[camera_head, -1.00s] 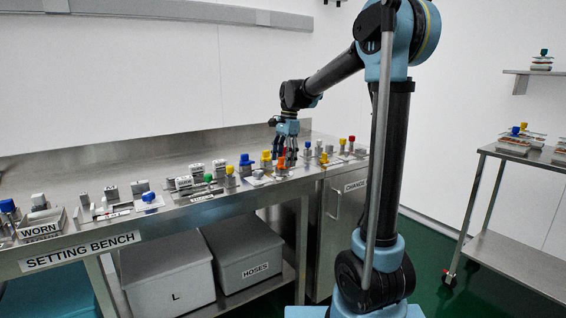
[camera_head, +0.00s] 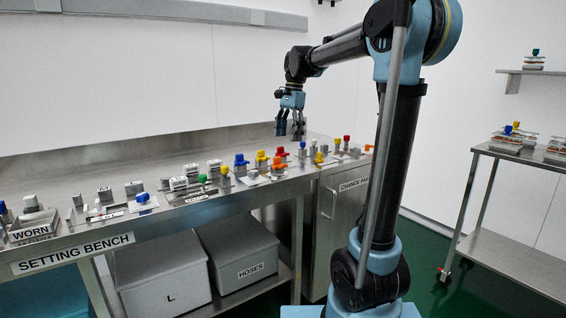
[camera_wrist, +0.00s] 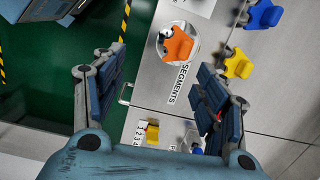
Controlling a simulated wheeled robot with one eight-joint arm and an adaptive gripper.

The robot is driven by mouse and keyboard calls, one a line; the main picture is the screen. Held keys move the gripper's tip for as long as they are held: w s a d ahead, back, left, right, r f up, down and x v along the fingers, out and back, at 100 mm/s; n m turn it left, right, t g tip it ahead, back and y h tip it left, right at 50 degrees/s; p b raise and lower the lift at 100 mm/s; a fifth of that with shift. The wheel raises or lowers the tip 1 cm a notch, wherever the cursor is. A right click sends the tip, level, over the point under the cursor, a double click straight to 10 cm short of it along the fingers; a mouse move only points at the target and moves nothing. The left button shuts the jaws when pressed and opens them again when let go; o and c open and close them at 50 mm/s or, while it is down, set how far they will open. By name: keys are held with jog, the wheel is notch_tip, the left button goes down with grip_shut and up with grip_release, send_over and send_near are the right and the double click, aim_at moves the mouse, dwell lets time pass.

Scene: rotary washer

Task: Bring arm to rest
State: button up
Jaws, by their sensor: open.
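My gripper (camera_head: 291,125) hangs from my arm above the setting bench (camera_head: 150,240), clear of the parts on it. It points down, open and empty. In the wrist view my gripper (camera_wrist: 160,90) shows its two blue fingers wide apart. Between and beyond them lies an orange-topped part (camera_wrist: 178,45) on a round silver plate, next to a label reading SEGMENTS (camera_wrist: 181,83).
Several parts with coloured tops, such as a blue one (camera_head: 240,159), line the bench top. Two grey bins (camera_head: 160,270) stand below. A steel cart (camera_head: 510,250) with stacked parts is at the right, under a wall shelf (camera_head: 540,72). Green floor lies between.

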jog(key=s+d+f+n+t, duration=0.1)
jog(key=s+d+f+n, duration=0.2)
jog(key=s+d+f, duration=0.4)
jog(key=s+d+f+n+t, duration=0.1)
jog(key=s+d+f+n, duration=0.3)
jog(key=s, duration=0.6)
jog(key=s+d+f+n+t+h, duration=0.1)
jog(key=s+d+f+n, duration=0.2)
jog(key=s+f, duration=1)
jog(key=d+f, duration=0.3)
jog(key=shift+s+d, duration=0.15)
jog(key=shift+d, duration=0.05)
